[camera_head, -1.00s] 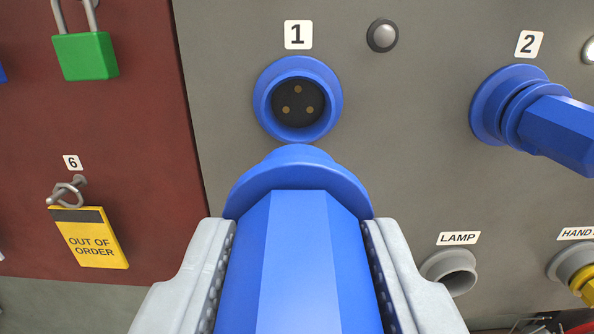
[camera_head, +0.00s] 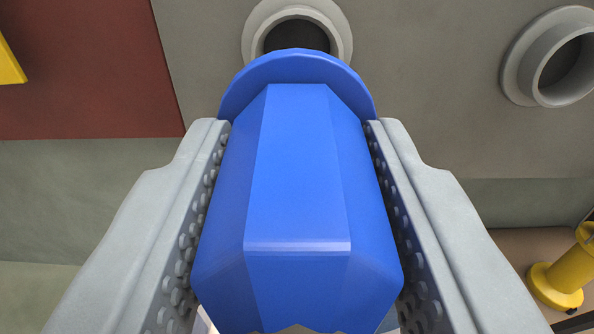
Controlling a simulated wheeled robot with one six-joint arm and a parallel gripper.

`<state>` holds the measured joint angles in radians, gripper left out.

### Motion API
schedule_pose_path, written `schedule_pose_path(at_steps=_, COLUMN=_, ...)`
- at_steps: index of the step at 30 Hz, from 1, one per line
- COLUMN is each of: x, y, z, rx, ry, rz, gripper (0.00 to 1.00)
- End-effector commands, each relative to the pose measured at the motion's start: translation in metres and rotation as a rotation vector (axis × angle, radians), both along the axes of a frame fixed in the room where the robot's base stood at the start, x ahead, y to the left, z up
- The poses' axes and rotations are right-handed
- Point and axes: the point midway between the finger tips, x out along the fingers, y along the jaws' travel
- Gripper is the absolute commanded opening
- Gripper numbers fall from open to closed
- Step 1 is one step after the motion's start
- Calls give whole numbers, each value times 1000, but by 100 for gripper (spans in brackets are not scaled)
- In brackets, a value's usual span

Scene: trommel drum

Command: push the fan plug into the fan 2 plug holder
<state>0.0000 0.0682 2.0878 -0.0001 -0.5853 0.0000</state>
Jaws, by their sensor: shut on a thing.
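The blue fan plug (camera_head: 298,190) has a round flange at its far end and a faceted body. My gripper (camera_head: 300,128) is shut on it, with one grey studded finger on each side. A grey round holder (camera_head: 255,32) with a dark opening is at the top middle, straight beyond the plug. The flange overlaps the lower part of this holder in the picture. I cannot tell if they touch. No label shows, so I cannot tell if this is the fan 2 plug holder. The plug's front end is hidden behind the flange.
A second grey round holder (camera_head: 518,62) with a dark opening is at the upper right. A dark red panel (camera_head: 85,80) with a yellow tag (camera_head: 8,62) is at the left. A yellow post (camera_head: 565,270) stands at the lower right.

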Motion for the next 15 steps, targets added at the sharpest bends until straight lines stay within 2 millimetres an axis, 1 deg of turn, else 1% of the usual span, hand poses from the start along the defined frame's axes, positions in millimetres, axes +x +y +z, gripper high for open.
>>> schedule_pose_path(at_steps=8, x=5, y=0, z=1, rx=0, ry=-1, rz=0, gripper=1)
schedule_pose_path(at_steps=15, x=22, y=0, z=0, rx=0, ry=-1, rz=0, gripper=1)
